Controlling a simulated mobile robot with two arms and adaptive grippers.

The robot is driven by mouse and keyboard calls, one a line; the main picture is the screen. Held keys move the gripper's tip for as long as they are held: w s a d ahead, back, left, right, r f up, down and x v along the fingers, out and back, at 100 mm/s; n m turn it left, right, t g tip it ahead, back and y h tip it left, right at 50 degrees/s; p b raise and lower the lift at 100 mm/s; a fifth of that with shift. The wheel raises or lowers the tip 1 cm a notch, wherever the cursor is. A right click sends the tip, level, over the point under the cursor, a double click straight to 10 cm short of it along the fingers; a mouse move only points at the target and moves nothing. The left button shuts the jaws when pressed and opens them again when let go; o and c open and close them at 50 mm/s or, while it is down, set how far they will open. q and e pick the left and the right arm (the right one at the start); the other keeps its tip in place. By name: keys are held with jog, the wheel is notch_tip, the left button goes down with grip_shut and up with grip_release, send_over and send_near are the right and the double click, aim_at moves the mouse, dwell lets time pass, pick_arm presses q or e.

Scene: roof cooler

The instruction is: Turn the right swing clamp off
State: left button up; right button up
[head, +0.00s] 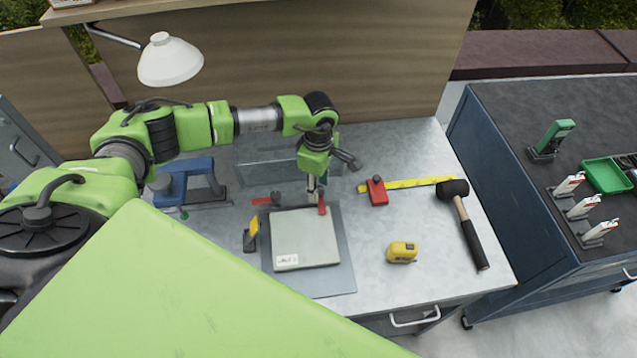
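A grey plate (304,238) with a small white label lies on a darker fixture base (340,275) on the metal workbench. The right swing clamp (322,204) stands at the plate's back edge, its red arm pointing forward over the plate. The left swing clamp (262,200) is at the back left, its red arm pointing left, away from the plate. My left gripper (312,187) points down right at the right clamp, partly hiding it. I cannot tell whether its fingers touch the clamp or how far they are apart. My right gripper is not in view.
A yellow-handled clamp (252,230) stands left of the plate. A blue tool (187,180) is further left. A red-headed yellow rule (377,191), a yellow tape measure (402,252) and a mallet (468,232) lie to the right. A white lamp (169,62) hangs over the back left.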

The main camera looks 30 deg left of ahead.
pick_arm(q)
jog(key=shift+c, duration=0.4)
grip_shut()
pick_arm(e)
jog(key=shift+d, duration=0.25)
